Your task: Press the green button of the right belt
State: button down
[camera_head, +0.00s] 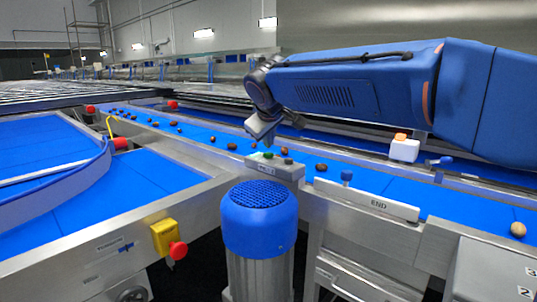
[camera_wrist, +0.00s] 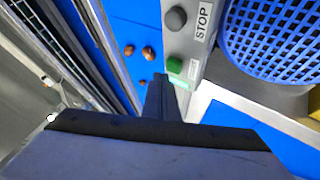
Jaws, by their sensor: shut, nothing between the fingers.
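The green button (camera_head: 268,155) sits on a grey control box (camera_head: 282,172) at the near edge of the right blue belt (camera_head: 215,140). It also shows in the wrist view (camera_wrist: 174,65), beside a small label, with a dark grey button (camera_wrist: 176,18) marked STOP further up the box. My gripper (camera_head: 262,139) is shut and empty, pointing down just above the green button. In the wrist view its fingertips (camera_wrist: 162,82) lie right below the green button in the picture. A small gap seems to remain, but I cannot tell the height exactly.
A blue-topped motor (camera_head: 258,222) stands in front of the box. Several brown dates (camera_head: 320,168) lie on the belt. A yellow box with a red stop button (camera_head: 178,250) is on the left belt's frame. A white block (camera_head: 404,150) stands beyond the belt.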

aim_at(269, 154)
jog(key=shift+r, duration=2.5)
jog(key=shift+s, duration=0.1)
